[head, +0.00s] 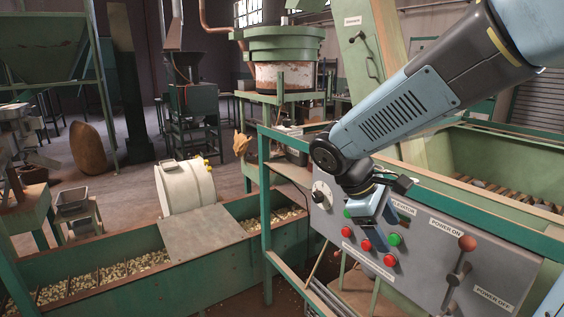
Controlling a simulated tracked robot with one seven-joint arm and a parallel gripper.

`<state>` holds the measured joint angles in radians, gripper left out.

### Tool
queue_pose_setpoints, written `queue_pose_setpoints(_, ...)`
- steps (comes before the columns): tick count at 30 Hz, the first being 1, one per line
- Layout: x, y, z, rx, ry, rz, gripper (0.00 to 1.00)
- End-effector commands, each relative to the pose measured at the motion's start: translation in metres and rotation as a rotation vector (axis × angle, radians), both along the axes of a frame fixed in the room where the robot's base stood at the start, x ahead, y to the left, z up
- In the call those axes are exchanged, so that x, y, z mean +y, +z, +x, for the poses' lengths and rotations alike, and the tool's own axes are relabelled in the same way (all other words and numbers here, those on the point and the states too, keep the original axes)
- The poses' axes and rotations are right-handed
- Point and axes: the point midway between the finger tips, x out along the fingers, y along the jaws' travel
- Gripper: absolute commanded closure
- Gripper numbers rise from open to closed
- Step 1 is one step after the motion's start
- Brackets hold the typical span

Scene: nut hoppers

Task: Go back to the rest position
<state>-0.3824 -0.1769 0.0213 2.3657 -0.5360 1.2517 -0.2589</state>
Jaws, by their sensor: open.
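My arm reaches in from the upper right. My gripper (370,217) hangs at its end in front of the grey control panel (425,262), over the upper part of its button group. The jaws are open, and nothing shows between them. The gripper partly covers a label ending in "EVATOR" and some of the panel around the buttons. Red buttons (365,245) and green buttons (394,240) show beside and below it. I cannot tell whether the gripper touches the panel.
A lever with a red knob (467,243) stands at the panel's right, between "POWER ON" and "POWER OFF" labels. A black dial (320,192) sits at its left. A green frame (265,210) surrounds the panel. A long green trough (190,275) with nuts runs along the lower left.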

Motion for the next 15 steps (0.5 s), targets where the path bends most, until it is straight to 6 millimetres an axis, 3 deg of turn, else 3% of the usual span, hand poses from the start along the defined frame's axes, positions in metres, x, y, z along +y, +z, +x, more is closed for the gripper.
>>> queue_pose_setpoints(15, -0.024, 0.045, -0.057, -0.451, -0.507, 0.488, 0.31)
